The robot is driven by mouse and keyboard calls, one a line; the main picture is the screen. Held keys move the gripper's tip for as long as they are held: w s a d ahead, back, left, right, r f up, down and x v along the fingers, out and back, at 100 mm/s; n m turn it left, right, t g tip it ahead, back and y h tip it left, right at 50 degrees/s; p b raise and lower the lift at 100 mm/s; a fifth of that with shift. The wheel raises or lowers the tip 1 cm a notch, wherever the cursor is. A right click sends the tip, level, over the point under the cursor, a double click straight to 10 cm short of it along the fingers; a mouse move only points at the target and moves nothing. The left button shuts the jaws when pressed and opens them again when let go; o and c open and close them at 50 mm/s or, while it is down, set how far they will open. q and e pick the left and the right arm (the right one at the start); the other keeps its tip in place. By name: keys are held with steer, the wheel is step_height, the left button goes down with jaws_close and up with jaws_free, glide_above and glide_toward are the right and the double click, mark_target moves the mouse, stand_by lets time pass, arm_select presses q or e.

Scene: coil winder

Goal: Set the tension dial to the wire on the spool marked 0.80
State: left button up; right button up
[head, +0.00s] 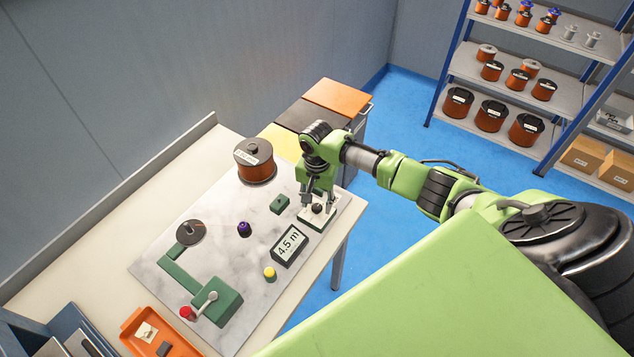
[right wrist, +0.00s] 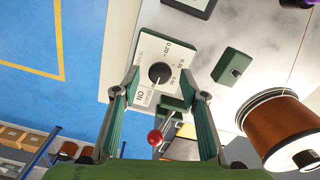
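The tension dial is a black round knob (right wrist: 159,73) on a white plate (right wrist: 178,28) printed with a scale and the word TENSION. In the head view the knob (head: 317,208) is under my right gripper (head: 317,196). In the right wrist view my right gripper (right wrist: 158,80) is open, with its fingertips apart on either side of the knob; I cannot tell whether they touch it. A copper spool (head: 256,168) stands on the bench with a white label on top, too small to read; it also shows in the right wrist view (right wrist: 285,128). My left gripper is out of view.
A red-ball lever (right wrist: 155,137) and a small green block (right wrist: 233,67) are close to the dial. A display reading 4.5 m (head: 290,246), a yellow button (head: 270,273) and a green crank unit (head: 217,300) share the board. A shelf of spools (head: 515,80) stands behind.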

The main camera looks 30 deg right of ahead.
mark_target(317, 207)
step_height(317, 207, up, 11)
steer(key=shift+r, duration=0.15)
stand_by(0.6)
